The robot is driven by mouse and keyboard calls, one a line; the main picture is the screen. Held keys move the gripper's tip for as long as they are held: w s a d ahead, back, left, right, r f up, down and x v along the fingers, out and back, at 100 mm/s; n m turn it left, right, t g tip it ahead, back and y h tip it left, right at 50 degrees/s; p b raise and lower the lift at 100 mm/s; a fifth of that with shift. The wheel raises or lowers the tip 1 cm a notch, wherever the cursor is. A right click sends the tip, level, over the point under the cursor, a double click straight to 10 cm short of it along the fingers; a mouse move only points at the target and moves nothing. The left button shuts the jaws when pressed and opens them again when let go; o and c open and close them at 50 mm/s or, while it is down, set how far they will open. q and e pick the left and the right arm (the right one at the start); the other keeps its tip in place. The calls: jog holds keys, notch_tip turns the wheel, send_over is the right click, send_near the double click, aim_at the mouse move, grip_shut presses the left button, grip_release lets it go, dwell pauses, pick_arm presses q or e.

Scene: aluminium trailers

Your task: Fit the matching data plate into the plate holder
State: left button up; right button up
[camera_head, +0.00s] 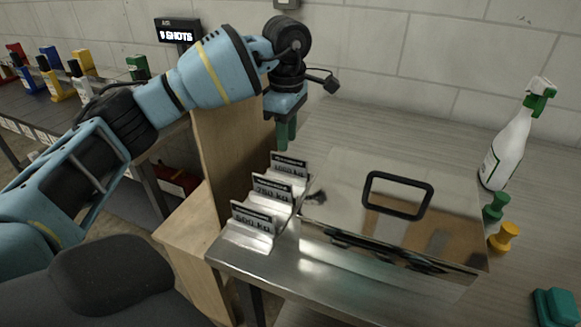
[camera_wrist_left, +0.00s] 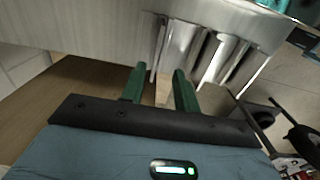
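Three data plates stand in a slotted metal rack (camera_head: 226,247) at the bench's left edge. The front plate (camera_head: 252,217) reads 500 kg and the middle plate (camera_head: 272,189) 750 kg. The far plate (camera_head: 289,167) seems to read 1000 kg. A black rectangular frame (camera_head: 371,193), apparently the plate holder, is on the shiny trailer panel and looks empty. My left gripper (camera_head: 287,146) points down just above the far plate. In the left wrist view its green fingers (camera_wrist_left: 158,72) are apart, with the rack (camera_wrist_left: 205,50) just beyond.
A white spray bottle (camera_head: 508,149) and green (camera_head: 494,207) and orange (camera_head: 504,237) knobs stand right of the panel. A wooden board (camera_head: 232,155) rises left of the rack. A sign (camera_head: 176,34) stands behind.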

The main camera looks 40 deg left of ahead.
aim_at(289, 156)
pick_arm(q)
jog(key=shift+w+f, duration=0.15)
jog(key=shift+f, duration=1.6)
jog(key=shift+w+f, duration=0.15)
jog(key=shift+f, duration=1.6)
grip_shut()
